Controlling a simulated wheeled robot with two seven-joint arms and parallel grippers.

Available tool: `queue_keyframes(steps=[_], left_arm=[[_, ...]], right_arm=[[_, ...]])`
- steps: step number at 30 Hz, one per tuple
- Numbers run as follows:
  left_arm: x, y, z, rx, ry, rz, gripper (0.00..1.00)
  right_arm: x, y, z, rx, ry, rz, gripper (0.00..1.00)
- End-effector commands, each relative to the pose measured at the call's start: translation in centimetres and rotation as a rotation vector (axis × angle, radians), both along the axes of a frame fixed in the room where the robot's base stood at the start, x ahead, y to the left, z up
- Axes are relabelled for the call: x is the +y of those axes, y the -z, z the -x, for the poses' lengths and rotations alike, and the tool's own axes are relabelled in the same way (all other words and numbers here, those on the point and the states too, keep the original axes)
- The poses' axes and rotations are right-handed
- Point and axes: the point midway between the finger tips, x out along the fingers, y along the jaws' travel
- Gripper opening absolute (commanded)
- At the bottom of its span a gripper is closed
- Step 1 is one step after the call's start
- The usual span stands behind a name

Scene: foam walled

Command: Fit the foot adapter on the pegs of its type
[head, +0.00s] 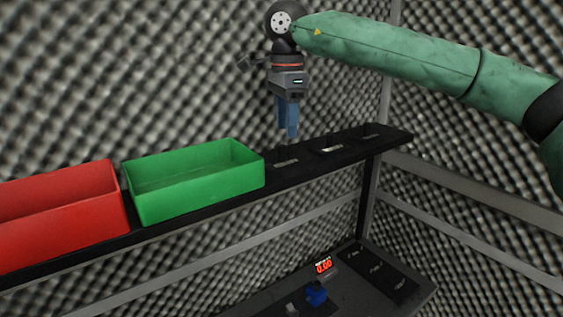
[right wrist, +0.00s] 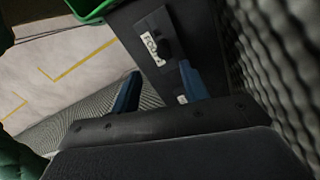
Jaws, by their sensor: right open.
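My right gripper (head: 288,132) points down above the upper black shelf, just right of the green bin. Its blue fingers are apart with nothing between them, and they also show in the right wrist view (right wrist: 160,72). Beyond the fingers, a white label (right wrist: 152,48) seems to read "FOOT". A dark raised piece (right wrist: 167,38) stands beside it; I cannot tell whether this is a peg or the adapter. In the head view the shelf has several small labelled spots (head: 332,149). I cannot identify the foot adapter with certainty. My left gripper is not in view.
A green bin (head: 165,203) and a red bin (head: 62,240) stand on the shelf (head: 400,136). Below, a dark bench (head: 345,300) carries a red-digit display (head: 323,267), a blue object (head: 316,293) and a labelled black board (head: 400,290). Foam walls stand close behind.

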Motion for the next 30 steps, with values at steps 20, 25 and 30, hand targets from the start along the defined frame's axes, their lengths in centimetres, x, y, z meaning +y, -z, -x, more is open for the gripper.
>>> queue_keyframes(steps=[20,25,30], left_arm=[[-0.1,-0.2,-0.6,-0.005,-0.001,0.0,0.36],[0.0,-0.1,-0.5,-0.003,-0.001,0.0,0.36],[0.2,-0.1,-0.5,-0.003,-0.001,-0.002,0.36]], right_arm=[[0.6,5.0,-0.1,0.0,0.0,-0.001,0.45],[0.5,5.0,-0.1,0.0,0.0,-0.001,0.13],[0.5,5.0,-0.1,-0.001,0.0,-0.001,0.0]])
